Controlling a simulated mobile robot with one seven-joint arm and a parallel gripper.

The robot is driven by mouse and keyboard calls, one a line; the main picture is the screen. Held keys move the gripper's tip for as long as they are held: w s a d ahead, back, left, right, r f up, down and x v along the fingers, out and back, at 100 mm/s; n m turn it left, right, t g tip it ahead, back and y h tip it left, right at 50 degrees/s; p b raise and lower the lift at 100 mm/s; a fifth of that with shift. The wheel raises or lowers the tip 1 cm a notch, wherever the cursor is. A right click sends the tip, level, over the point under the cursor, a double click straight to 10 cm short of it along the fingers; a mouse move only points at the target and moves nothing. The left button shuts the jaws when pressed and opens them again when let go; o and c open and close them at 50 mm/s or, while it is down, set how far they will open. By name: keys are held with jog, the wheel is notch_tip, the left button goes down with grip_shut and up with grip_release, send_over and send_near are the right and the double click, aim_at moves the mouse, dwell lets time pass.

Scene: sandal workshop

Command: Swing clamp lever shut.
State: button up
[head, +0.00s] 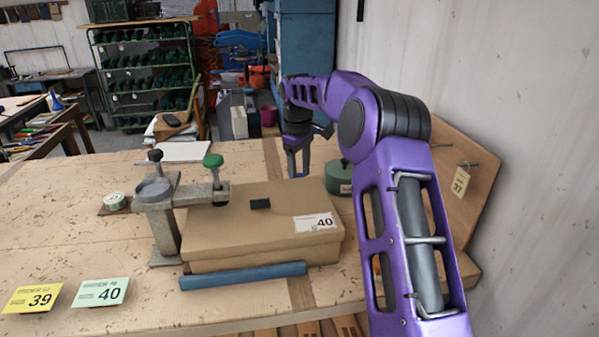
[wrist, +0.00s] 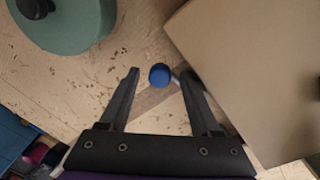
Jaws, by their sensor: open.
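A grey metal clamp (head: 165,215) stands at the left end of a brown box (head: 240,236), with a green-topped screw (head: 213,162) over the lid and a black knob (head: 155,156) on its post. My gripper (head: 297,172) points down beyond the box's far side. In the wrist view my gripper (wrist: 159,72) is open, and a blue knob (wrist: 160,75) on a short metal rod shows between its fingertips, touching neither finger visibly. The rod runs toward the box (wrist: 250,75); I cannot tell whether it is the clamp lever. The knob is not visible in the head view.
A round green object (head: 338,180) with a black knob is right of my gripper; it also shows in the wrist view (wrist: 65,25). A blue bar (head: 243,276) lies before the box. Number cards (head: 101,292) lie front left. The bench's left side (head: 60,220) is mostly clear.

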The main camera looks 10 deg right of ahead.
grip_shut()
dwell(0.3)
dwell(1.1)
